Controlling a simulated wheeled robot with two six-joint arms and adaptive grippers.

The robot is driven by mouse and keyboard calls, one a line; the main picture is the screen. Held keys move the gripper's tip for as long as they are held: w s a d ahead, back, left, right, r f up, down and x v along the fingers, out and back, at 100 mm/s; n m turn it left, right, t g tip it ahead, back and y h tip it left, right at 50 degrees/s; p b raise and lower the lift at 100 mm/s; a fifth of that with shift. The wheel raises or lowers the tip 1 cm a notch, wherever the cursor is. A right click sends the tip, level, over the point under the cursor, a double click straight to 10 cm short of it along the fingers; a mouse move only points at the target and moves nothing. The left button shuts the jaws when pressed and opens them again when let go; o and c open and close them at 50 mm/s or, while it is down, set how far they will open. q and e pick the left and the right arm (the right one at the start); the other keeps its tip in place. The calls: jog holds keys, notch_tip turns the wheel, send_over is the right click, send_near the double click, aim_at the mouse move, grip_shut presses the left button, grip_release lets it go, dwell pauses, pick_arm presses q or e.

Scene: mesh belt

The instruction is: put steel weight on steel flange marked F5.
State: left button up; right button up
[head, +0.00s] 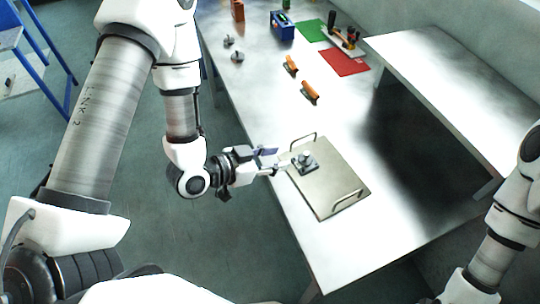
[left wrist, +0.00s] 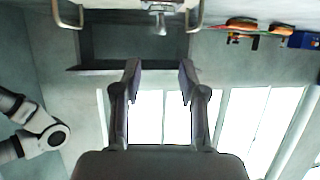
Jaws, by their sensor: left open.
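My left gripper (head: 272,161) is open and empty at the left edge of a flat steel tray (head: 338,196) with two wire handles. A small silver knobbed piece (head: 306,158), which looks like the steel weight, stands on a dark squarish base on the tray, just right of the fingertips and apart from them. I cannot tell if that base is the flange, and no F5 mark is readable. In the left wrist view my left gripper (left wrist: 159,72) has its fingers spread with nothing between, and the silver piece (left wrist: 160,8) is at the top edge. My right gripper is out of view.
Two small grey metal pieces (head: 237,57) stand at the far left of the table. Orange-handled tools (head: 309,93), a blue box (head: 282,26), and green and red mats (head: 345,61) lie farther back. A second pale table (head: 450,80) stands at right.

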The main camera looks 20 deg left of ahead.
pick_arm(q)
jog(key=s+a+f+n+g+y, duration=0.3)
jog(key=s+a+f+g+y, duration=0.1)
jog(key=s+f, duration=0.5)
jog(key=s+a+f+n+g+y, duration=0.3)
jog(key=s+f+g, duration=0.3)
jog(key=s+f, duration=0.2)
jog(key=shift+s+a+f+n+g+y+p, duration=0.4)
jog(key=shift+s+a+n, duration=0.45)
jog(key=shift+s, duration=0.35)
